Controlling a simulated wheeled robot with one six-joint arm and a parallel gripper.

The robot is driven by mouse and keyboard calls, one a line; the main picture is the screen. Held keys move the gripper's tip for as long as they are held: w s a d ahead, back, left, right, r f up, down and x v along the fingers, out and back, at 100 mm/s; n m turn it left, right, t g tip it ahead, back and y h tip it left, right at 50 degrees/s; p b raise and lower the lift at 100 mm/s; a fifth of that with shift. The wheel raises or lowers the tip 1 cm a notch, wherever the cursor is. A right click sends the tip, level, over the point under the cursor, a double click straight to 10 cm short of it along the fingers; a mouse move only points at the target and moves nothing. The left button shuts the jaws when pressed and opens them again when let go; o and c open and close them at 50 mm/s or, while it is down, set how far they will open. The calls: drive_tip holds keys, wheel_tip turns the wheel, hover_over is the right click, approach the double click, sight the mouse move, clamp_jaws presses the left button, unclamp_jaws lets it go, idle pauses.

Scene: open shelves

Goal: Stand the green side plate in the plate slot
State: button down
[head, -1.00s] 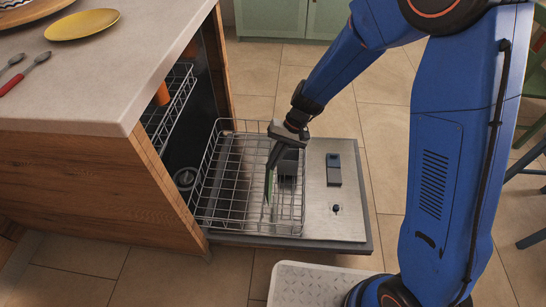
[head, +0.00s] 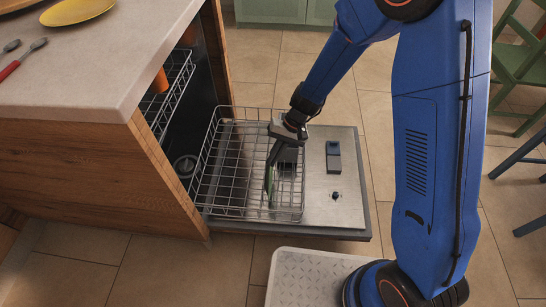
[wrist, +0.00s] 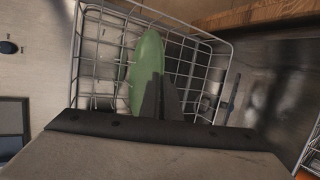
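The green side plate (head: 270,178) is on edge inside the pulled-out lower dishwasher rack (head: 228,210), near its right side. In the wrist view the plate (wrist: 146,62) stands tilted among the rack wires. My gripper (head: 272,160) points down into the rack; its two dark fingers (wrist: 161,85) are close together at the plate's edge and appear shut on it. The fingers cover the plate's lower part. I cannot make out the exact slot or whether the plate's bottom touches the rack.
The open dishwasher door (head: 345,205) lies flat under the rack. The upper rack (head: 178,85) holds an orange item (head: 160,80). A counter with a yellow plate (head: 77,11) is at left. A pale ridged platform (head: 310,275) is in front.

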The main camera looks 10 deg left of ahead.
idle(0.3)
drive_tip(key=c, duration=1.9)
unclamp_jaws()
drive_tip(key=shift+v, duration=8.7)
